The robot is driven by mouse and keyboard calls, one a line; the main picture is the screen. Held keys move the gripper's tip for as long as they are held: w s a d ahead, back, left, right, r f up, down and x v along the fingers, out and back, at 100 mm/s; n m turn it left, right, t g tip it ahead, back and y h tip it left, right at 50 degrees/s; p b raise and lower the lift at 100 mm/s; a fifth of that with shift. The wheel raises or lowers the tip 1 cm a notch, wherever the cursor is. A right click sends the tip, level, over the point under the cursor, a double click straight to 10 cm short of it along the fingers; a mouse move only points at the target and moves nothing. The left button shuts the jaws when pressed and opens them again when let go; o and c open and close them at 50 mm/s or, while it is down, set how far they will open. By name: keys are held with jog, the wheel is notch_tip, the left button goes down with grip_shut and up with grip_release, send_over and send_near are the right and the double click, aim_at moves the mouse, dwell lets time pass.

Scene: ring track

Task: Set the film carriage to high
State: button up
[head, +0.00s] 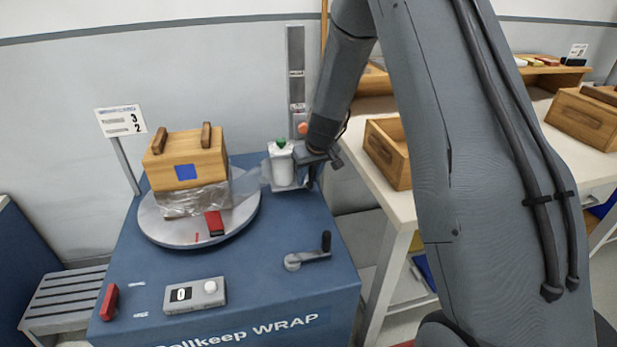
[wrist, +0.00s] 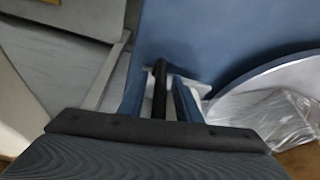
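The film carriage (head: 283,167) is a white roll with a green knob on top, low at the foot of the grey upright mast (head: 296,60). Two small labels sit on the mast, both above the carriage. Clear film runs from the roll to the lower part of a wooden box. My gripper (head: 313,172) is at the carriage's right side. In the wrist view, its two fingers (wrist: 160,92) stand on either side of a dark bar (wrist: 160,85), with small gaps showing. The gripper looks open around the bar; contact is not clear.
The wooden box (head: 187,158) stands on a round turntable (head: 160,228) on the blue machine. A crank (head: 307,254), a grey control box (head: 195,296) and a red block (head: 110,301) are in front. A white table (head: 402,205) with wooden trays is at right.

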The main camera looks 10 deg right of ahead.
jog(key=shift+f, duration=0.1)
grip_shut()
notch_tip(320, 180, up, 10)
jog(key=p, duration=0.5)
jog(key=shift+p, duration=0.3)
jog(key=shift+w+r, duration=0.15)
jog(key=shift+r, duration=0.1)
jog(key=shift+c, duration=0.4)
grip_release()
jog(key=shift+r, duration=0.15)
jog(key=shift+o, duration=0.4)
